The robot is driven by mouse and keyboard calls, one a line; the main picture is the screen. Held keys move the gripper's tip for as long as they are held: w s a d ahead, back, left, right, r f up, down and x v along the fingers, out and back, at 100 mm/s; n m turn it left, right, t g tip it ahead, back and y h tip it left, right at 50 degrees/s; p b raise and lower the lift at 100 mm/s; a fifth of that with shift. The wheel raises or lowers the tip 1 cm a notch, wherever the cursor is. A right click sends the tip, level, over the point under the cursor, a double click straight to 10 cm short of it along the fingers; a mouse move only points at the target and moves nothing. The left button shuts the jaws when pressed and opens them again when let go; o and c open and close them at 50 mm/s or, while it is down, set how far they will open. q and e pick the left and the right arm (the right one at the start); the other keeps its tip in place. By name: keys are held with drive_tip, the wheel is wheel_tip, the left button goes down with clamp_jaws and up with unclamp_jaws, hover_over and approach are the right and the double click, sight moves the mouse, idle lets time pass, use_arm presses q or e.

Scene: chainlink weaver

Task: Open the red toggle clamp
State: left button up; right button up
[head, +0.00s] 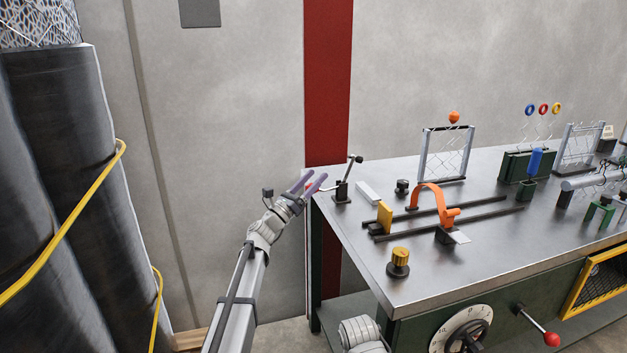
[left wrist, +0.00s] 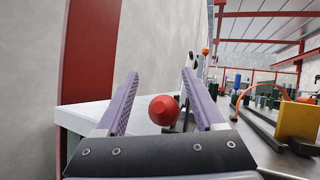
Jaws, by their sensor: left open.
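In the left wrist view the red knob (left wrist: 163,110) lies between the two fingers (left wrist: 160,76), closer to the right one, with a clear gap to the left one. The clamp's body behind it is mostly hidden by the right finger.
The metal workbench (head: 340,220) extends right. On it are a white block (head: 368,191), a yellow block (head: 384,216), an orange curved arm (head: 437,199), dark rails and a brass knob (head: 400,257). Dark rolls (head: 75,150) stand at the left. Space left of the bench is free.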

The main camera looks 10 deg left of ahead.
use_arm(q)
drive_tip(key=b+v, duration=0.3)
drive_tip(key=v, duration=0.4)
drive_tip(key=shift+s+f+b, duration=0.15)
drive_tip(key=shift+s+b, duration=0.15)
drive_tip(key=shift+a, duration=0.2)
